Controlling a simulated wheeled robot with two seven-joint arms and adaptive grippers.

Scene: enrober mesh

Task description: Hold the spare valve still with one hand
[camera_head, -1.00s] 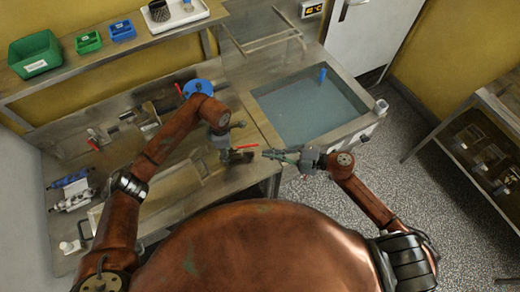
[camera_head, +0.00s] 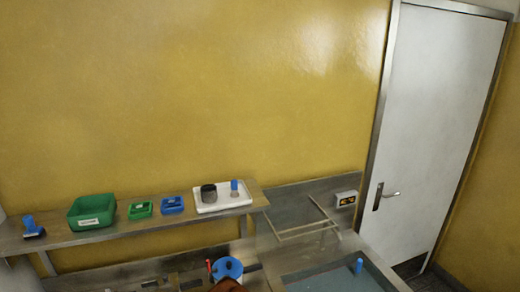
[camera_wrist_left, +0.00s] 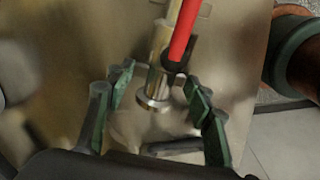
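In the left wrist view, the spare valve (camera_wrist_left: 159,58) has a brass-coloured body with a round flange at its lower end and a red lever (camera_wrist_left: 184,30). My left gripper (camera_wrist_left: 160,78) is open, with its green finger pads on either side of the valve's flange end. A gap shows between the left finger and the valve. The right finger is close to the valve, and I cannot tell if they touch. The head view shows neither gripper nor this valve. My right gripper is in neither current view.
The head view shows a wall shelf (camera_head: 110,232) with a green bin (camera_head: 92,211), small bins and a white tray (camera_head: 222,199). Plain metal surface lies below the valve.

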